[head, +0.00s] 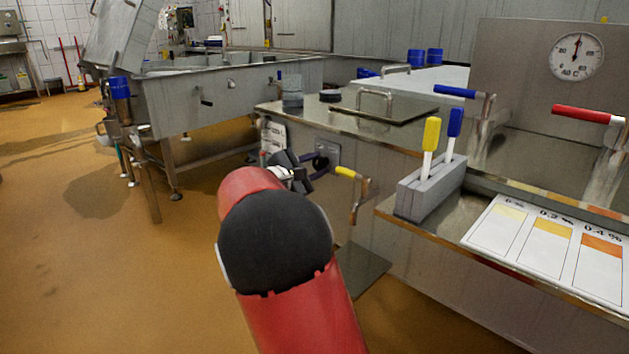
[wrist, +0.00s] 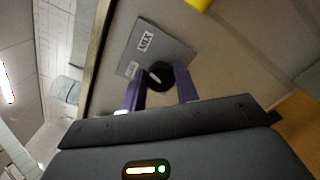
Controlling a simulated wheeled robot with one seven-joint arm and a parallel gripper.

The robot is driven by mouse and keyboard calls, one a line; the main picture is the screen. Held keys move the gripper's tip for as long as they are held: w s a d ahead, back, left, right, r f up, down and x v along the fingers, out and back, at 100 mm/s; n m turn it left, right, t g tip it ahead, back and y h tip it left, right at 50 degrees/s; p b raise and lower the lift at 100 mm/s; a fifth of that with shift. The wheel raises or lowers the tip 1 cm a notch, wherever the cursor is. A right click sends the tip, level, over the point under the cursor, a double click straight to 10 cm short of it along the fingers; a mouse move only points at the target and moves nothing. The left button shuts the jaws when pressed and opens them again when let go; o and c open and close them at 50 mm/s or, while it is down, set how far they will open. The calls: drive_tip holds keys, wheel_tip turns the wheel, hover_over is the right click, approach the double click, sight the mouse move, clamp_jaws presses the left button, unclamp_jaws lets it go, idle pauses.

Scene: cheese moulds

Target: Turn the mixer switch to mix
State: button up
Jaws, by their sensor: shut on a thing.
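The mixer switch is a black round knob (wrist: 160,75) on a grey plate (wrist: 178,50) in the wrist view. The plate bears a "MIX" label (wrist: 146,40) and a second small label (wrist: 131,69) that I cannot read surely. My gripper (wrist: 162,82) has its two purple fingers on either side of the knob and is shut on it. A small pale mark shows on the knob; which label it points at is unclear. In the head view the plate (head: 328,148) is on the vat's front side, and my gripper (head: 312,168) reaches it, partly hiding the knob.
A yellow-handled tap (head: 347,172) sticks out right of the switch. A grey holder (head: 430,190) with yellow and blue sticks and a colour chart (head: 550,245) lie on the right counter. A steel vat (head: 210,105) stands behind left.

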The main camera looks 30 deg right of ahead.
drive_tip(key=shift+f+m+b, duration=0.15)
drive_tip(key=shift+m+b, duration=1.05)
drive_tip(key=shift+b, duration=0.15)
drive_tip(key=o, duration=0.9)
drive_tip(key=shift+o, duration=0.2)
drive_tip(key=v, duration=0.8)
drive_tip(key=shift+d, duration=0.1)
